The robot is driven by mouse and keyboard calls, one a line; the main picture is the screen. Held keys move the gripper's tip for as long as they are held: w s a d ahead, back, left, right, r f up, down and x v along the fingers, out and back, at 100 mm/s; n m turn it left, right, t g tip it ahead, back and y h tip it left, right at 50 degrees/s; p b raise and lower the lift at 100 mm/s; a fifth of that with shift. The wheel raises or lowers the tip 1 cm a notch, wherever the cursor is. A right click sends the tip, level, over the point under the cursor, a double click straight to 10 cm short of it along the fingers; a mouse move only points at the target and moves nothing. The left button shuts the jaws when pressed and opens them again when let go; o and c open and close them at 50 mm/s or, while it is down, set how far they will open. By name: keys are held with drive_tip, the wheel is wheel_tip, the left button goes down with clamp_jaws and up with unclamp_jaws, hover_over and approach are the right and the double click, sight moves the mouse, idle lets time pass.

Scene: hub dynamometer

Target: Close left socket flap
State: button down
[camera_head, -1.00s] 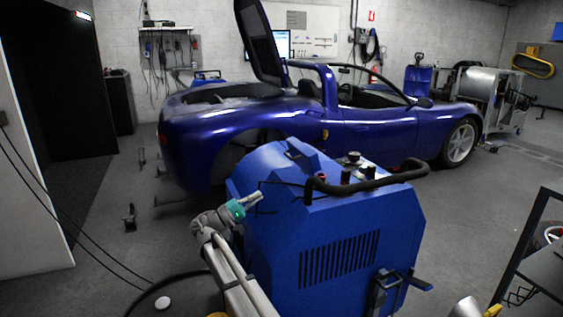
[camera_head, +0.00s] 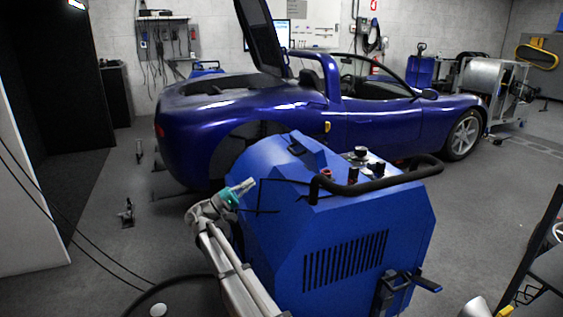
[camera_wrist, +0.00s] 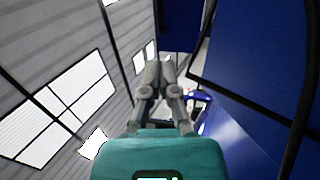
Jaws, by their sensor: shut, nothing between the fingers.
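My gripper (camera_head: 248,185) is beside the left face of a blue hub dynamometer cabinet (camera_head: 350,225), a little below its top edge. Its fingers are together with nothing between them; they also show in the wrist view (camera_wrist: 158,72). Thin black bars or cables (camera_head: 268,196) stick out from the cabinet close to the fingertips. I cannot make out the left socket flap or tell whether it is open. The wrist view shows part of a blue panel (camera_wrist: 245,140) at the right, with the fingers apart from it.
A black handle (camera_head: 375,182) runs along the cabinet top near several knobs. A blue car (camera_head: 375,130) stands behind, its rear lid raised. Small stands (camera_head: 127,212) sit on the floor at left. A dark rack (camera_head: 540,255) is at the right edge.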

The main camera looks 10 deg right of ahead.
drive_tip(key=shift+d, duration=0.1)
drive_tip(key=p, duration=0.6)
approach(299, 154)
drive_tip(key=w+d+r, duration=0.2)
drive_tip(key=w+d, duration=0.2)
drive_tip(key=shift+w+d+r+p, duration=0.2)
drive_tip(key=shift+d+r+p, duration=0.2)
drive_tip(key=shift+d, duration=0.1)
drive_tip(key=shift+d+r+p, duration=0.1)
drive_tip(key=shift+d+p, duration=0.1)
drive_tip(key=shift+p, duration=0.1)
